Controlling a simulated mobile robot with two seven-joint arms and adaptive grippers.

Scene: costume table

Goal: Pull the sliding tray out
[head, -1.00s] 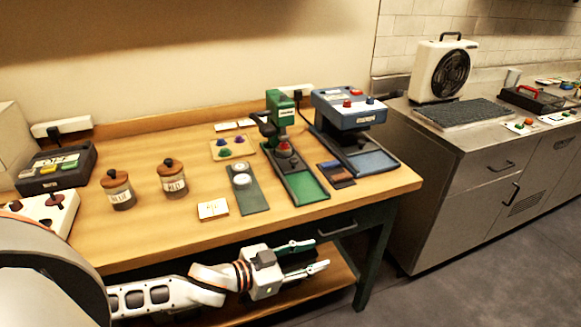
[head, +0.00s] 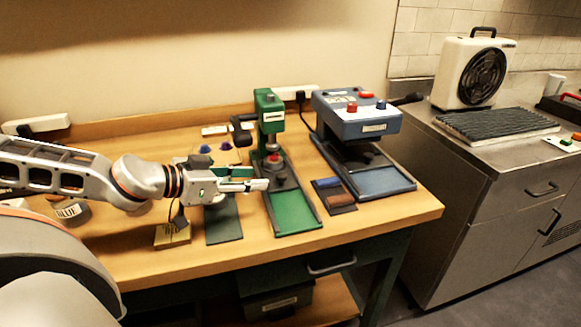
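A green press (head: 270,120) stands on the wooden table, with a flat green tray (head: 294,212) at its front. A blue press (head: 357,112) stands to its right, with a blue tray (head: 385,181) in front. I cannot tell from the picture which of these trays slides. My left gripper (head: 260,178) reaches in from the left, above the table, just left of the green press's lower part. Its two fingers look apart, seen obliquely, with nothing visible between them. It looks clear of both trays. My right gripper is not in view.
A dark green mat (head: 223,222) and a small tan block (head: 172,235) lie below my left gripper. A jar labelled BLUE (head: 70,210) is partly hidden by my arm. A small dark tray with brown pieces (head: 334,195) lies between the presses. A drawer handle (head: 331,266) juts from the table front.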

